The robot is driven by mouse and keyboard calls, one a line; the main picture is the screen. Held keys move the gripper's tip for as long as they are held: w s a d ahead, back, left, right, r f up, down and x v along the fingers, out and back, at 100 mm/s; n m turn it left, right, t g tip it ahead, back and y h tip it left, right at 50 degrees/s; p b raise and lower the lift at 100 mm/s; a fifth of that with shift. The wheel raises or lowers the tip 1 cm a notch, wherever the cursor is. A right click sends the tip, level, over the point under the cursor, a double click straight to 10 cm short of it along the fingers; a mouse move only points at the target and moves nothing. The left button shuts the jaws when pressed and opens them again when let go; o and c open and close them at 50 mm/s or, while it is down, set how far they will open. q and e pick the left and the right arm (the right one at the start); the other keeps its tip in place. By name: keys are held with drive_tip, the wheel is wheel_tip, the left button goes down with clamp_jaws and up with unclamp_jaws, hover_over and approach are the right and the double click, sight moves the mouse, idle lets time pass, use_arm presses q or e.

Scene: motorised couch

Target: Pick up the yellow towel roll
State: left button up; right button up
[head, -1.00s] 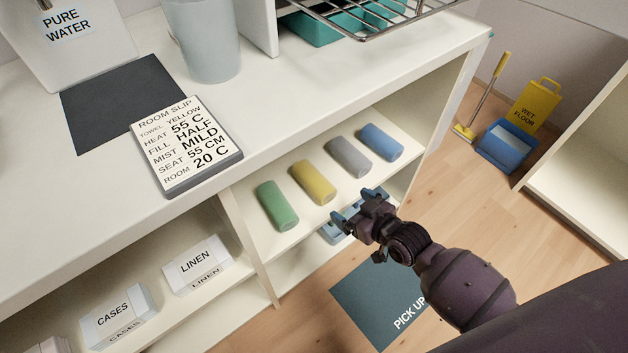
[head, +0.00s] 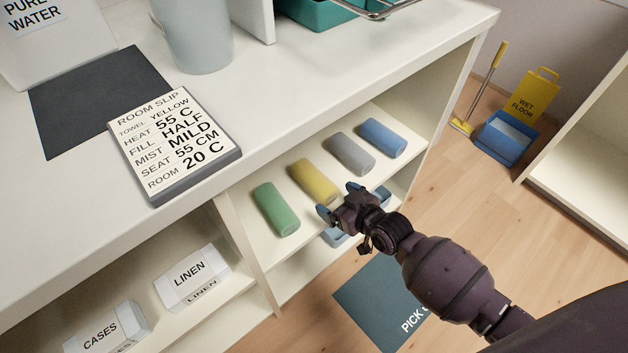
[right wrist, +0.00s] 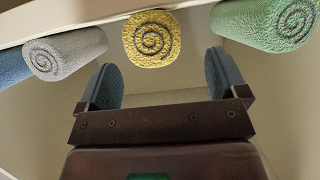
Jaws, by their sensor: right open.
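The yellow towel roll (head: 314,181) lies on the shelf below the counter, between the green roll (head: 276,209) and the grey roll (head: 352,153). My right gripper (head: 339,201) is open and empty at the near end of the yellow roll. In the right wrist view the yellow roll's spiral end (right wrist: 152,38) lies ahead of my open right gripper (right wrist: 160,75), between the lines of its two fingers and apart from them. My left gripper is not in view.
A blue roll (head: 383,138) lies beyond the grey one. The counter (head: 330,75) overhangs the shelf and holds the room slip (head: 175,145), which reads towel yellow. LINEN (head: 192,277) and CASES (head: 105,327) boxes stand on the left shelf.

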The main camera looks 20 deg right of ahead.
sight(332, 195)
drive_tip(key=x, duration=0.1)
drive_tip(key=b+x, duration=0.1)
drive_tip(key=x, duration=0.1)
drive_tip(key=shift+w+d+f, duration=0.15)
drive_tip(key=shift+w+d, duration=0.05)
drive_tip(key=shift+w+a+b, duration=0.25)
drive_tip(key=shift+w+b, duration=0.15)
drive_tip(key=shift+w, duration=0.35)
drive_tip(key=c, duration=1)
